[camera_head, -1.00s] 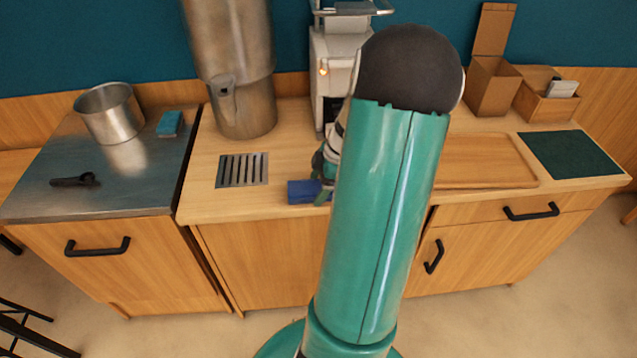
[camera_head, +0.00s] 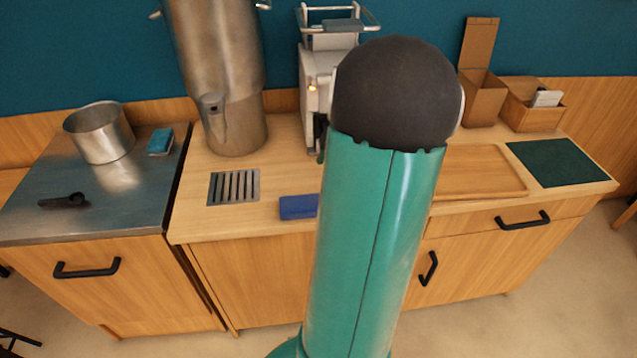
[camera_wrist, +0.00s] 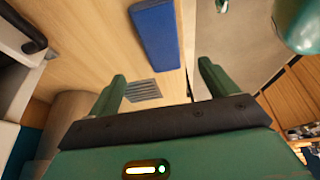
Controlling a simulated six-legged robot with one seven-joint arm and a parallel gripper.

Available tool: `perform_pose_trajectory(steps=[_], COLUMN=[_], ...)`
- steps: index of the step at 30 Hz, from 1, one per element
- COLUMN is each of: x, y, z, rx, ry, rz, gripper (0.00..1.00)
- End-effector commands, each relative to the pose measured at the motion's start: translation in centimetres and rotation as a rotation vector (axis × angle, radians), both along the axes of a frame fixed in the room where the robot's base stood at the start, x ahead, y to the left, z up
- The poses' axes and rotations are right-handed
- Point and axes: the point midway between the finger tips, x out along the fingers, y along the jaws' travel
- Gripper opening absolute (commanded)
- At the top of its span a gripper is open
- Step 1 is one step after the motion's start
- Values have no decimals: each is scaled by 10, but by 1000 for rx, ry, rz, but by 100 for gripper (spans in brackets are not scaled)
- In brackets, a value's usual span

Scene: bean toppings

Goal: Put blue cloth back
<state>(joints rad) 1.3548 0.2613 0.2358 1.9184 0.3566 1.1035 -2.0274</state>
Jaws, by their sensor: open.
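The blue cloth (camera_head: 298,207) lies folded on the wooden counter near its front edge, right of the metal drain grate. It also shows in the wrist view (camera_wrist: 156,34), lying flat on the counter beyond my fingers. My gripper (camera_wrist: 160,88) is open and empty, its two green fingers spread apart and clear of the cloth. In the head view my green arm hides the gripper and may cover the cloth's right end.
A drain grate (camera_head: 234,187) and a tall steel urn (camera_head: 225,90) stand left of the cloth. A steel pot (camera_head: 100,133), a blue sponge (camera_head: 160,141) and a black scoop (camera_head: 63,200) are on the left worktop. A wooden tray (camera_head: 480,172) and dark green mat (camera_head: 557,162) lie right.

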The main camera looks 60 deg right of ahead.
Motion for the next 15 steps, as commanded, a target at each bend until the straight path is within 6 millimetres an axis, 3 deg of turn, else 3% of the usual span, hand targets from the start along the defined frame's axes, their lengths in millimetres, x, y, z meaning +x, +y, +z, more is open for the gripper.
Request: perform_pose_trajectory(steps=[11, 15], x=[-1, 18], y=[1, 27], z=[12, 25], rx=[-1, -19], ry=[4, 44], rz=[0, -24], gripper=[85, 85])
